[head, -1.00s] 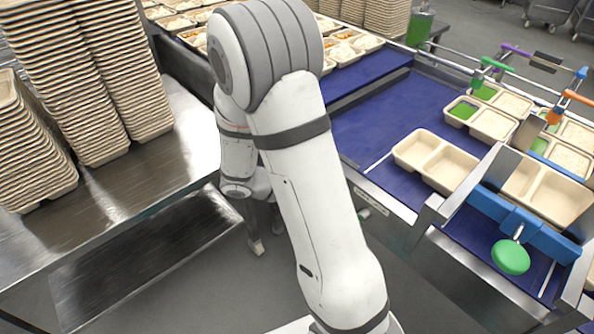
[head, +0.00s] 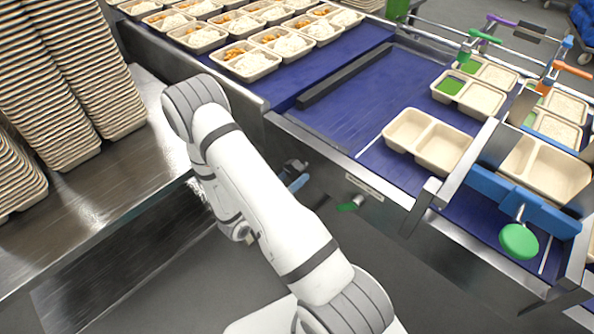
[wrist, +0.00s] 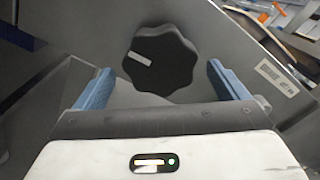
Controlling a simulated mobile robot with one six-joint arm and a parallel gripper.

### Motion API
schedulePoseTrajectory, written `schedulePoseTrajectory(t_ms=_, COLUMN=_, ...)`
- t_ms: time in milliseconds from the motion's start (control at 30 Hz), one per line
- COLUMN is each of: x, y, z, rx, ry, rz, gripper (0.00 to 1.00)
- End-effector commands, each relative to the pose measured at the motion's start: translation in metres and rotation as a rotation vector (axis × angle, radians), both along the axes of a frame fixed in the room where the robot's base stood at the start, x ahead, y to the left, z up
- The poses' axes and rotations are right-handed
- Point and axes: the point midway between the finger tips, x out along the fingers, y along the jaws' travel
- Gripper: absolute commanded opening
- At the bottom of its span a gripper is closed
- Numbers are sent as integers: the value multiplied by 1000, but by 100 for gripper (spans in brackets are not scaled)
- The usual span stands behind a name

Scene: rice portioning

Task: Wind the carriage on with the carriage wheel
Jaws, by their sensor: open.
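A black lobed wheel (wrist: 162,60) with a pale mark sits on a grey metal panel in the wrist view; it looks like the carriage wheel. My gripper (wrist: 160,68) is open, its two blue fingers on either side of the wheel with gaps to both. I cannot tell how deep the fingers reach. In the head view my gripper (head: 298,180) is low by the front side of the line, and the wheel is hidden there. The blue crossbar (head: 548,212) with a green round knob (head: 519,241) spans the belt at right, seemingly part of the carriage.
A green-handled valve (head: 350,204) is on the line's front side, right of my gripper. A tan two-compartment tray (head: 427,141) is on the blue belt (head: 345,103). Filled trays (head: 252,63) stand at the back. Tray stacks (head: 88,70) stand on a steel table (head: 105,190) at left.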

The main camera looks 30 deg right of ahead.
Motion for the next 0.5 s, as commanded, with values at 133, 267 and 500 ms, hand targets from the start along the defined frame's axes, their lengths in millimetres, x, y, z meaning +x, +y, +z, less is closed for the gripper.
schedulePoseTrajectory(t_ms=133, x=7, y=-21, z=1, rx=1, ry=0, rz=-2, gripper=94)
schedulePoseTrajectory(t_ms=267, x=12, y=-32, z=0, rx=1, ry=-1, rz=1, gripper=94)
schedulePoseTrajectory(t_ms=500, x=15, y=-38, z=0, rx=1, ry=-1, rz=4, gripper=94)
